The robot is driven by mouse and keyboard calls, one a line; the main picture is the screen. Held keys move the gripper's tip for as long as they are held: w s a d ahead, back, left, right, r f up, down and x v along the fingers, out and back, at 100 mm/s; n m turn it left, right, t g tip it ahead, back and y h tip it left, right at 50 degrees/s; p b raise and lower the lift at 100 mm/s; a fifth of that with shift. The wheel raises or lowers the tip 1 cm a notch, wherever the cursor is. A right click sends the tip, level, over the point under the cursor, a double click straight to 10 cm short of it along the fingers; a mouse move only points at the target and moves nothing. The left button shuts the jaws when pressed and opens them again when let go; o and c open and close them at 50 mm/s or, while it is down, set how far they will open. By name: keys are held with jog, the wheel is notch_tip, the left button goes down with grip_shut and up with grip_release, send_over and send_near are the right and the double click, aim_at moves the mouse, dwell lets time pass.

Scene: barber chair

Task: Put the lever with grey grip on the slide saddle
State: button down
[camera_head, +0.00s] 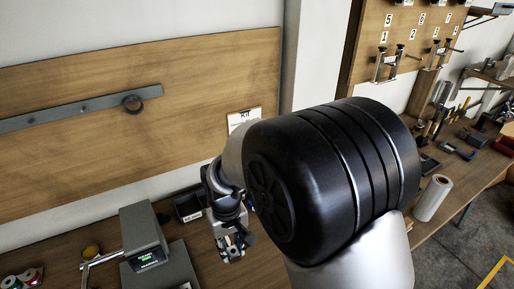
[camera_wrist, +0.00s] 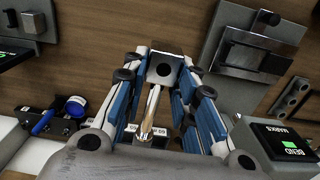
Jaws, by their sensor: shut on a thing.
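My gripper (camera_wrist: 165,85) has its blue-padded fingers closed around a grey piece with a dark round hole and a shiny metal rod (camera_wrist: 150,106); this looks like the lever with the grey grip. In the head view my gripper (camera_head: 234,246) is low over the bench, right of a grey box-shaped device, and what it holds is too small to make out. A metal plate with a raised block (camera_wrist: 257,55) at the upper right of the wrist view may be the slide saddle; I cannot tell for sure. It is apart from my fingers.
A black bin (camera_head: 188,206) is behind. In the wrist view a "BEND MARKS" display (camera_wrist: 290,142) is at right, and a blue-handled item (camera_wrist: 43,122) at left. My arm hides part of the bench.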

jog(key=w+d+f+m, duration=0.1)
jog(key=d+m, duration=0.4)
jog(key=d, duration=1.8)
jog(key=shift+w+d+m, duration=0.15)
jog(key=shift+w+m, duration=0.25)
jog(key=shift+w, duration=0.25)
jog(key=shift+f, duration=0.1)
